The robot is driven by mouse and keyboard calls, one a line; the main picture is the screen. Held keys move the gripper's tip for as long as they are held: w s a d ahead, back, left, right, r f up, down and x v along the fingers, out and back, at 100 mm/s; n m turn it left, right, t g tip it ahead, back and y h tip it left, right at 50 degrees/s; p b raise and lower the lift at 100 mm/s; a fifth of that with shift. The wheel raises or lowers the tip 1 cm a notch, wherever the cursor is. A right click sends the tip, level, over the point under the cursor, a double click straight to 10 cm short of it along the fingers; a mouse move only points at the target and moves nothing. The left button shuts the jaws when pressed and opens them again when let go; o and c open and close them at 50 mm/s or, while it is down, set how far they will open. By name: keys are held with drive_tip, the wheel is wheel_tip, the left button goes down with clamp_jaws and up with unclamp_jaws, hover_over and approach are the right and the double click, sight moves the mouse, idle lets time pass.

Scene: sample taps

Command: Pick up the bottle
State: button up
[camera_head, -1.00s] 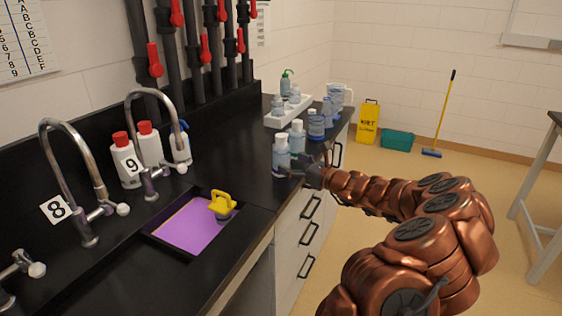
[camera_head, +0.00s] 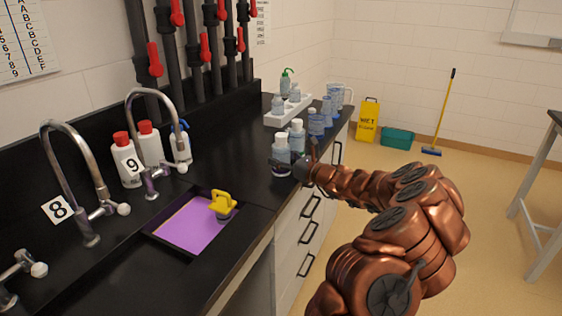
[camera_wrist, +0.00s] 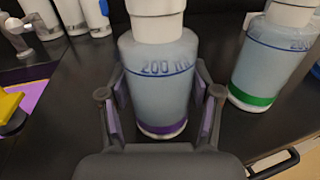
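A translucent bottle with a white cap and a purple band (camera_wrist: 160,85) stands upright on the black bench. It also shows in the head view (camera_head: 281,152), at the bench's front edge. My gripper (camera_wrist: 160,112) is open, with one finger on each side of this bottle's lower body. Small gaps show between the pads and the bottle low down; contact at the fingertips cannot be told. In the head view my gripper (camera_head: 284,166) partly covers the bottle's base. A similar bottle with a green band (camera_wrist: 268,65) stands close to the right, and also shows in the head view (camera_head: 298,136).
Several blue-tinted containers (camera_head: 316,124) stand farther along the bench, beside a white tray (camera_head: 287,118) holding bottles. Red-capped bottles (camera_head: 127,165) and curved taps (camera_head: 70,170) line the back. A sink with a purple bottom (camera_head: 185,228) lies left of my gripper.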

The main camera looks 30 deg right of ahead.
sight(289, 150)
drive_tip(key=c, duration=0.9)
drive_tip(key=shift+o, duration=0.2)
drive_tip(key=shift+r, duration=0.85)
wheel_tip(289, 150, up, 2)
drive_tip(key=s+r+b, duration=0.1)
drive_tip(key=s+b, duration=0.1)
drive_tip(key=s, duration=1.4)
drive_tip(key=shift+r, duration=0.2)
drive_tip(key=shift+d, duration=0.1)
